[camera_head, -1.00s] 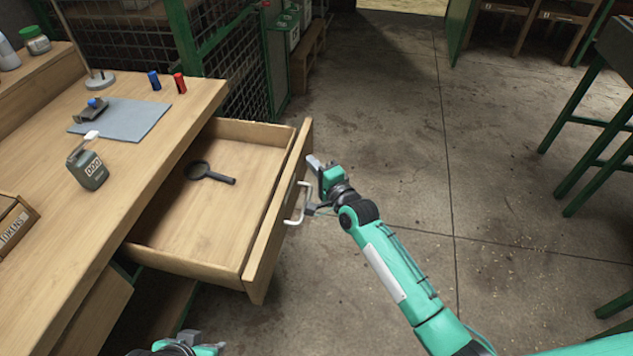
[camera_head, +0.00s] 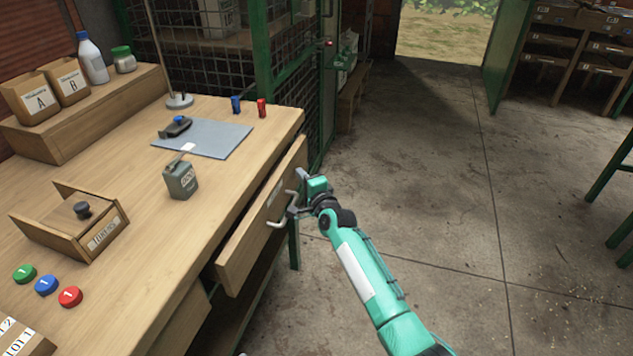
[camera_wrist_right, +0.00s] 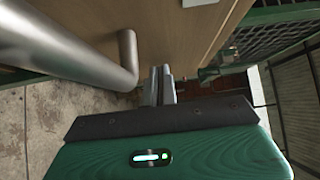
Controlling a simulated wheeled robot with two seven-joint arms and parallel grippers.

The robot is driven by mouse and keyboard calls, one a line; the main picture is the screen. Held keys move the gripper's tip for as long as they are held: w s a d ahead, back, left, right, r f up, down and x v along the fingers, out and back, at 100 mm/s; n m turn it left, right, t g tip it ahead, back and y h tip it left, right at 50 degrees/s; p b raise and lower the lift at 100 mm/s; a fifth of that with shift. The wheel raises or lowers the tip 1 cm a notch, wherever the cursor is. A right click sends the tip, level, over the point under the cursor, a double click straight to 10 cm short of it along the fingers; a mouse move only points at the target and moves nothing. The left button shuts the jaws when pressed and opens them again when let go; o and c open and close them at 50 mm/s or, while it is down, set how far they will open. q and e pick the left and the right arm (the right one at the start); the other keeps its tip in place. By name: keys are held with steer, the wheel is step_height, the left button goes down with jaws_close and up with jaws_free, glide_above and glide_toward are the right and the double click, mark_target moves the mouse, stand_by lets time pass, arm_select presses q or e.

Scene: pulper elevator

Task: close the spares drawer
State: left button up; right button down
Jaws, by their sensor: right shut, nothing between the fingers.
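The spares drawer's wooden front (camera_head: 258,225) stands close to the desk edge in the head view, a little proud of it at its near end. The drawer's inside and the magnifying glass seen earlier are hidden. Its metal handle (camera_head: 281,217) faces the aisle, and shows large at the left in the right wrist view (camera_wrist_right: 85,55). My right gripper (camera_head: 300,182) is shut and empty, beside the handle. In the right wrist view its fingertips (camera_wrist_right: 161,82) are at the drawer front, apparently touching or nearly touching it. My left gripper is out of view.
A green mesh cage (camera_head: 285,75) stands behind the desk. The concrete floor (camera_head: 430,180) to the right is clear.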

mark_target(291, 177)
steer(key=a, duration=0.2)
steer(key=w+a, duration=0.1)
steer(key=shift+w+a, duration=0.1)
steer(key=shift+a, duration=0.25)
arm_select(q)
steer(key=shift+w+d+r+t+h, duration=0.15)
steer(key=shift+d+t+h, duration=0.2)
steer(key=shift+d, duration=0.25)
arm_select(e)
steer(key=shift+a+r, duration=0.2)
steer(key=shift+r, duration=0.05)
